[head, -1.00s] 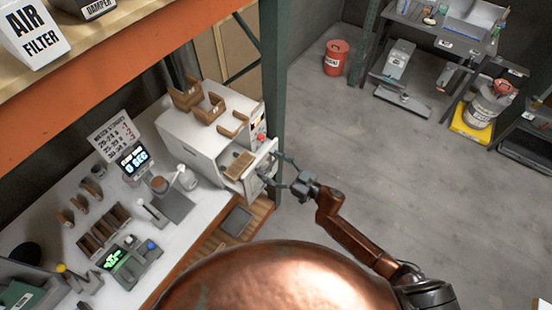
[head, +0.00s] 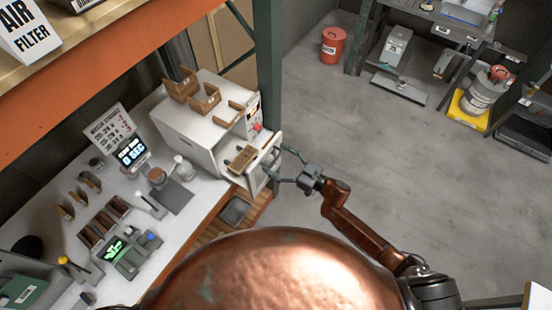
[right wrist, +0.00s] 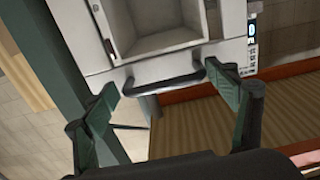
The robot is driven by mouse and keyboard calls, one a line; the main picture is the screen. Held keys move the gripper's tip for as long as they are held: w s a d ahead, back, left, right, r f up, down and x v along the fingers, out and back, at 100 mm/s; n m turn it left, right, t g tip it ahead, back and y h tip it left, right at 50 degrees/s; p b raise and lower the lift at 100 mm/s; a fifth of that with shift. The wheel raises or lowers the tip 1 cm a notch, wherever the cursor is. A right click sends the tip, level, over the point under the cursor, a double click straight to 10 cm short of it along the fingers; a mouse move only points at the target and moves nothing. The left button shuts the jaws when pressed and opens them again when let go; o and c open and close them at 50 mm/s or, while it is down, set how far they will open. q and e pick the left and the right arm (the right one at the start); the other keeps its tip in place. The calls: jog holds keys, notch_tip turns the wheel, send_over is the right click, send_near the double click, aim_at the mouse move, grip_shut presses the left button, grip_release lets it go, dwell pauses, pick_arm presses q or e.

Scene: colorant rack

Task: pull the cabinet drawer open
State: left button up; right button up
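The cabinet (head: 190,120) is a white box on the workbench. Its drawer (head: 264,172) stands pulled out from the front, with a brown piece (head: 243,157) showing in it. In the right wrist view, the drawer's front (right wrist: 165,62) carries a dark bar handle (right wrist: 168,84), and the pale inside shows above it. My right gripper (head: 281,164) is in front of the drawer with its fingers spread. In the right wrist view, the fingers of this gripper (right wrist: 160,80) lie at either end of the handle, not closed on it; whether they touch it is unclear. My left gripper is out of view.
Brown open bins (head: 205,101) stand on the cabinet. A green rack post (head: 268,75) rises close behind the drawer. A scale display (head: 131,151) and small tools stand on the white bench (head: 180,215). The grey floor (head: 350,130) to the right is clear.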

jog(key=shift+s+d, duration=0.1)
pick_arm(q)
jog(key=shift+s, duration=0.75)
pick_arm(e)
jog(key=v, duration=1.1)
jog(key=shift+s+d, duration=0.3)
